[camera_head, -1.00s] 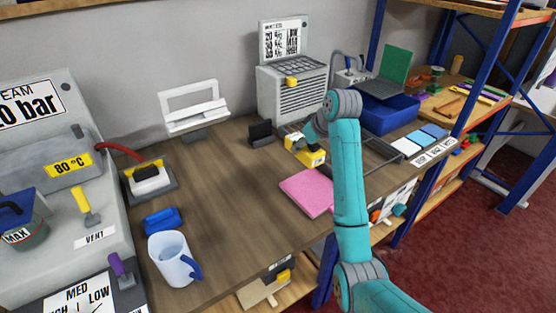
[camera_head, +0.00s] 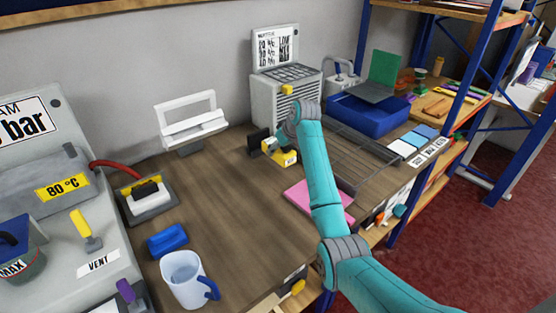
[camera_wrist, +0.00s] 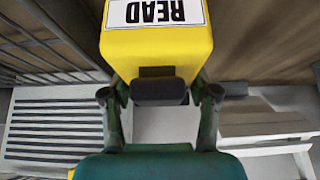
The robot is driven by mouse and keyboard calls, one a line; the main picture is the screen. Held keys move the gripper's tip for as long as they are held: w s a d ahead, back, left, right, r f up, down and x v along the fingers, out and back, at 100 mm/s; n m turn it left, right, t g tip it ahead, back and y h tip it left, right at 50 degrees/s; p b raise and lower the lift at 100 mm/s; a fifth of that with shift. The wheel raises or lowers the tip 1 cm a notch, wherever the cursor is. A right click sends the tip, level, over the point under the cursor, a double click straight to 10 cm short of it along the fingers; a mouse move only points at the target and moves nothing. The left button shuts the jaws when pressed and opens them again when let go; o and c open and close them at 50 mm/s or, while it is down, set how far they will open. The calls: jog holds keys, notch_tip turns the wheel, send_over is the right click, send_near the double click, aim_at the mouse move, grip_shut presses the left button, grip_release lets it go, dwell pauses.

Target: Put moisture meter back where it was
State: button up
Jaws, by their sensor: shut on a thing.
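The yellow moisture meter (camera_head: 285,158) is held above or at the workbench in the head view; I cannot tell whether it touches the wood. My gripper (camera_head: 270,146) is shut on it. In the wrist view the meter (camera_wrist: 157,48) fills the top middle, with a white READ label and a dark end between the two fingers of my gripper (camera_wrist: 159,92). A small black holder (camera_head: 256,141) stands just left of the meter, partly hidden behind my gripper, and looks empty.
A grey vented unit (camera_head: 270,98) stands behind my gripper. A pink pad (camera_head: 302,197) lies in front, and a dark wire rack (camera_head: 345,170) and blue bin (camera_head: 372,118) are to the right. A white press (camera_head: 190,125) is at the back left. The bench's middle is clear.

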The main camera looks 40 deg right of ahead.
aim_at(288, 148)
jog(key=shift+f, duration=2.35)
jog(key=shift+f, duration=0.15)
jog(key=o, duration=1.4)
jog(key=shift+o, duration=0.2)
jog(key=v, duration=1.1)
jog(key=shift+w, duration=0.1)
jog(key=shift+s+r, duration=0.35)
jog(key=shift+r, duration=0.25)
